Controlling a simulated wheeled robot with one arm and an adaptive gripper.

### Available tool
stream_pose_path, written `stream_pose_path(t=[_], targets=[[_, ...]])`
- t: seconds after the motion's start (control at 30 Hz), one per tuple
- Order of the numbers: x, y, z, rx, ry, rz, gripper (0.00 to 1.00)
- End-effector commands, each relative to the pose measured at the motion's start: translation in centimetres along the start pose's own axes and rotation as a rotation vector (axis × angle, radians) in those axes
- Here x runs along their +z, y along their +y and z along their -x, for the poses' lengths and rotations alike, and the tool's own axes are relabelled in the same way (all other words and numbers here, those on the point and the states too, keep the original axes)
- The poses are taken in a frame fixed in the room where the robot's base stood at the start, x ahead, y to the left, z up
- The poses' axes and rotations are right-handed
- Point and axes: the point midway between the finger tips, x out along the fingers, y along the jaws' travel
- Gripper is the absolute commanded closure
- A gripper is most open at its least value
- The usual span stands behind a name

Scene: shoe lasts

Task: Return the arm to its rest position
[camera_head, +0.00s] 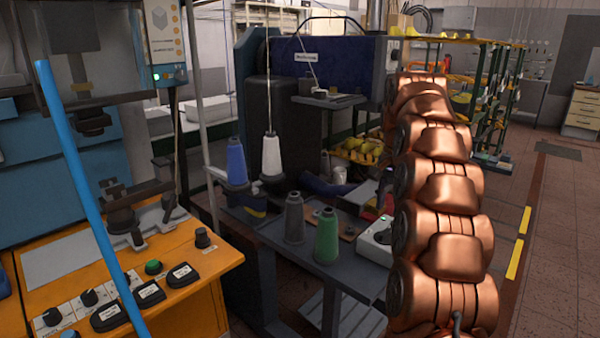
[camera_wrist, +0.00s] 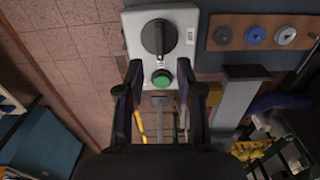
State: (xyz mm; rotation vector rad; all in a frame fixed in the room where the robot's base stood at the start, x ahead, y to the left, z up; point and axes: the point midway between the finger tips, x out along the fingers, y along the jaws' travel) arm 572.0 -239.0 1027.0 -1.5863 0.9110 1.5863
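My copper-coloured arm (camera_head: 440,190) stands tall at the right of the head view, with its upper end near the top. My gripper (camera_wrist: 160,70) shows in the wrist view with its two dark fingers apart and nothing held between them. Beyond the fingertips is a pale control box (camera_wrist: 185,17) with a black rotary knob (camera_wrist: 159,37) and a green button (camera_wrist: 162,78). The button appears between the fingers; I cannot tell the distance to it. In the head view the arm partly hides this box (camera_head: 373,246), and I cannot make out the gripper clearly.
A grey table (camera_head: 300,262) bears a grey cone (camera_head: 294,220) and a green cone (camera_head: 326,238). An orange control bench (camera_head: 205,262) and a slanting blue bar (camera_head: 85,185) are at left. Shelving (camera_head: 490,100) stands behind the arm. Open floor (camera_head: 565,230) lies to the right.

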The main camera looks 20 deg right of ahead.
Motion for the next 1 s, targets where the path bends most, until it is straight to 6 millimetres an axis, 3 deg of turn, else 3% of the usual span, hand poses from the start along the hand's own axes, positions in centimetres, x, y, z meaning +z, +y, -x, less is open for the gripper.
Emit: stream_pose_path(t=[0.17, 0.27, 0.67, 1.0], targets=[[0.8, -0.1, 0.4, 0.0, -0.002, 0.023, 0.64], [2.6, -0.2, 1.2, 0.001, -0.007, 0.074, 0.64], [13.5, 1.0, 3.2, 0.015, -0.042, 0.374, 0.64], [22.8, 4.9, 3.0, 0.038, -0.073, 0.608, 0.64]])
